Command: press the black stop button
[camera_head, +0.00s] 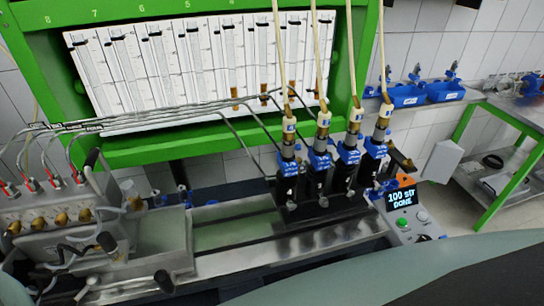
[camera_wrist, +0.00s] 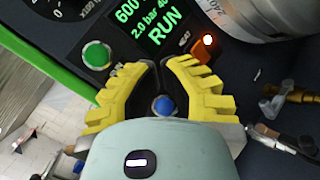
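I cannot make out the black stop button; the fingers cover part of the dark panel. A blue round part (camera_wrist: 164,105) shows between the fingers. My gripper is not seen in the head view.
In the head view, a small control box (camera_head: 405,205) with a DONE display stands right of several black-and-blue injectors (camera_head: 320,165). A green frame (camera_head: 165,157) holds measuring tubes behind. A metal cylinder (camera_wrist: 265,15) borders the panel at upper right in the wrist view.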

